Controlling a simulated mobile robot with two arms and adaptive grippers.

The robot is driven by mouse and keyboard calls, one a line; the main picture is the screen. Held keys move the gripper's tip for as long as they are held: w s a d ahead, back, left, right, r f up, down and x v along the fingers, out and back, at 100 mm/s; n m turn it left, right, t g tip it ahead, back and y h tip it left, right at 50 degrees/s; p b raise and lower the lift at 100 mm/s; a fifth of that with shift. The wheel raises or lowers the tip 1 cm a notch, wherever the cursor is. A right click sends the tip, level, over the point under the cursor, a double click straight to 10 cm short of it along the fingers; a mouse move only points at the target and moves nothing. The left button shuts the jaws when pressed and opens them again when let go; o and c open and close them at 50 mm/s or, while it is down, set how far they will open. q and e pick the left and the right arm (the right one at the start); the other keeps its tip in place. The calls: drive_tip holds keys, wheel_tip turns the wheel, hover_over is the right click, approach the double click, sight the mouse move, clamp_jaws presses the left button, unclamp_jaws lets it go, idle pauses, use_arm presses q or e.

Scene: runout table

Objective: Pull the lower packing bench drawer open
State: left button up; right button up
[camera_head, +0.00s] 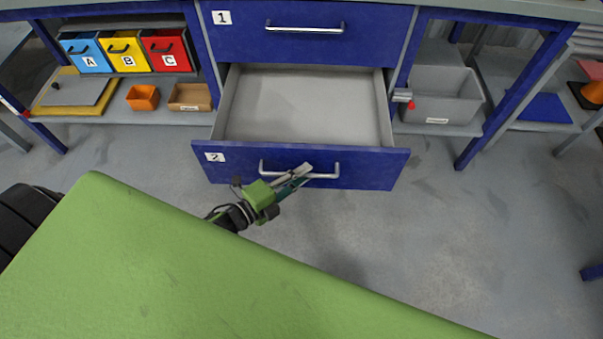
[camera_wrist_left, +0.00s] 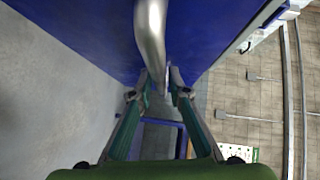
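The lower drawer (camera_head: 300,166), blue-fronted and labelled 2, stands pulled well out of the bench, and its grey inside is empty. Its silver bar handle (camera_head: 325,175) runs across the front and also shows in the left wrist view (camera_wrist_left: 151,35). My right gripper is in neither view.
The upper drawer (camera_head: 350,35), labelled 1, is closed above. Blue, yellow and red bins and two small boxes stand on the left shelf; a grey bin (camera_head: 440,105) stands right of the drawer. The floor (camera_head: 440,240) in front is clear.

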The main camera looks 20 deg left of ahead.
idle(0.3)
use_arm(q)
drive_tip(key=v, duration=1.2)
